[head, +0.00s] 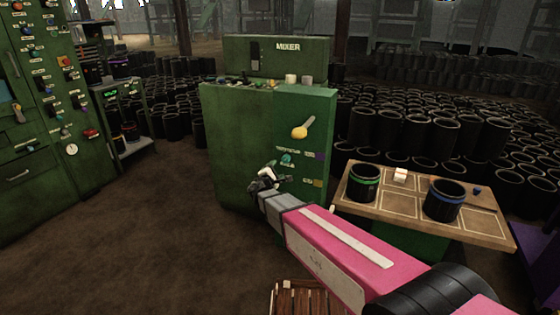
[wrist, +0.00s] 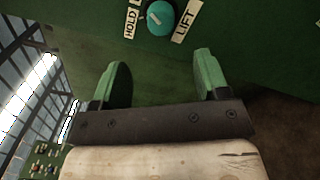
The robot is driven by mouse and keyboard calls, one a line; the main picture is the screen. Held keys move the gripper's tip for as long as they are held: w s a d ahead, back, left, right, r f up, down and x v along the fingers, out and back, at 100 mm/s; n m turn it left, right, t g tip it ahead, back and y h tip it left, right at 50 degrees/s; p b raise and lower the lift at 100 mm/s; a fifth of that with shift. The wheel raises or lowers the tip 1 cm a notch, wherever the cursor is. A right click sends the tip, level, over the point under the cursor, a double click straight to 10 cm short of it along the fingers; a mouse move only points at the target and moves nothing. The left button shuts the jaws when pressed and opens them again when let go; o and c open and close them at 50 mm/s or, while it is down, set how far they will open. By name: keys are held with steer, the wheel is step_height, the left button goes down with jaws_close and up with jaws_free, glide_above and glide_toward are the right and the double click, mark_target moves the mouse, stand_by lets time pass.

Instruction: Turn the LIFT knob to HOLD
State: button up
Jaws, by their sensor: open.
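The teal round knob (wrist: 160,17) sits on the green panel at the top of the wrist view. A HOLD label (wrist: 131,24) is at its left and a LIFT label (wrist: 186,22) at its right; another label is cut off by the top edge. The knob has a pale mark, but where it points is not clear. In the head view the knob (head: 286,158) is on the front of the mixer cabinet (head: 240,140). My gripper (wrist: 160,62) is open and empty, its green fingers apart, short of the knob. In the head view my gripper (head: 264,182) is low and left of the knob.
A yellow-handled lever (head: 300,132) is above the knob on the same cabinet face. A wooden-topped table (head: 400,210) with two black sleeves stands at the right. Stacked black sleeves fill the back. Open floor (head: 150,230) lies left of the cabinet.

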mark_target(285, 160)
steer(key=x, duration=0.9)
steer(key=shift+w+d, duration=0.2)
steer(key=shift+w, duration=0.1)
steer(key=c, duration=0.9)
